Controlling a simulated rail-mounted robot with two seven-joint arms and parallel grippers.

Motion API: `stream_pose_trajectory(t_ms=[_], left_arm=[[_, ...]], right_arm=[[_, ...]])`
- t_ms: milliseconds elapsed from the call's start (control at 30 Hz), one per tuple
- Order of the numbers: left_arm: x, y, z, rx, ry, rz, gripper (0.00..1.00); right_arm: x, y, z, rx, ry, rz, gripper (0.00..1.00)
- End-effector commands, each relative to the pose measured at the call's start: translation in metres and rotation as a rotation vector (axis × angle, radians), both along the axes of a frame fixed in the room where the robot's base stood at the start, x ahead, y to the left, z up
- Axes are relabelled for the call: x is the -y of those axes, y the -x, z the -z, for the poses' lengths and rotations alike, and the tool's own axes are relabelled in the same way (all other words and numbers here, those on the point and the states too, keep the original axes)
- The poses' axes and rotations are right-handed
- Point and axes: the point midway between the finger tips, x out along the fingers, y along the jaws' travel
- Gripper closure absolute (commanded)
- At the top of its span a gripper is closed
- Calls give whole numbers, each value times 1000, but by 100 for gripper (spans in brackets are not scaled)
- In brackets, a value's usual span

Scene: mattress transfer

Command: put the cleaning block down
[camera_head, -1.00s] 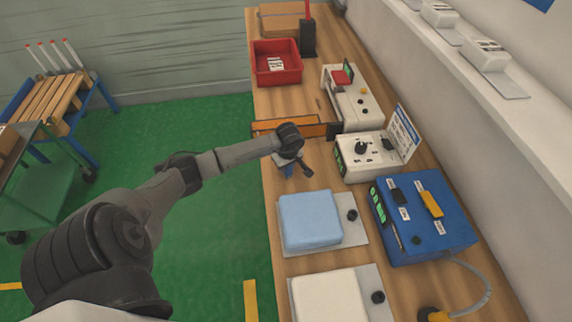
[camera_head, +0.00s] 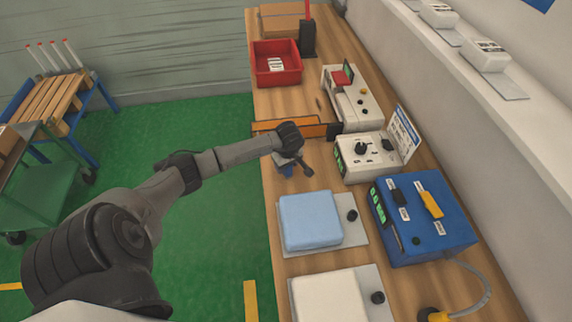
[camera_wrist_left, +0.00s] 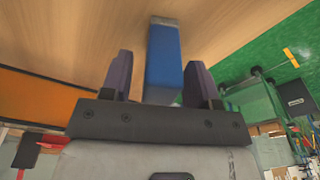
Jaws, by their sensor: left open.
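The cleaning block is a small blue block; in the left wrist view the blue block (camera_wrist_left: 163,62) lies between the two dark fingers of my left gripper (camera_wrist_left: 160,70). Bare gaps show on both sides of it, so the fingers are apart from it. In the head view my left gripper (camera_head: 298,165) is low over the wooden bench (camera_head: 266,215) near its left edge. A bit of the blue block (camera_head: 286,171) shows under it, the rest hidden by the gripper. The block appears to rest on the bench. My right gripper is not in view.
An orange-framed stand (camera_head: 283,128) is just behind the gripper. A light blue pad (camera_head: 310,220) lies in front, and a white device (camera_head: 367,155) and a blue device (camera_head: 423,217) stand to the right. A red bin (camera_head: 276,64) is farther back.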

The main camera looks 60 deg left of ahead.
Motion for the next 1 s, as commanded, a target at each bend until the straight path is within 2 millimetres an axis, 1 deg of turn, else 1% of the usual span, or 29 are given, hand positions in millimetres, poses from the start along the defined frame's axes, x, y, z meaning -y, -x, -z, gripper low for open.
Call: stream_pose_trajectory(t_ms=[33,300,500,700,833,1000], left_arm=[[0,-1,-9,4,-3,2,45],[6,-1,-60,4,-5,2,45],[10,-1,-91,4,-4,2,45],[13,-1,-109,3,-2,1,45],[13,-1,-114,1,-1,1,45],[14,0,-115,0,-1,1,45]], right_arm=[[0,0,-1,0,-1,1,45],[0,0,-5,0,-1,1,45],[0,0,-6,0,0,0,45],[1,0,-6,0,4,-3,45],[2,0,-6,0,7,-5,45],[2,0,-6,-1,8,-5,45]])
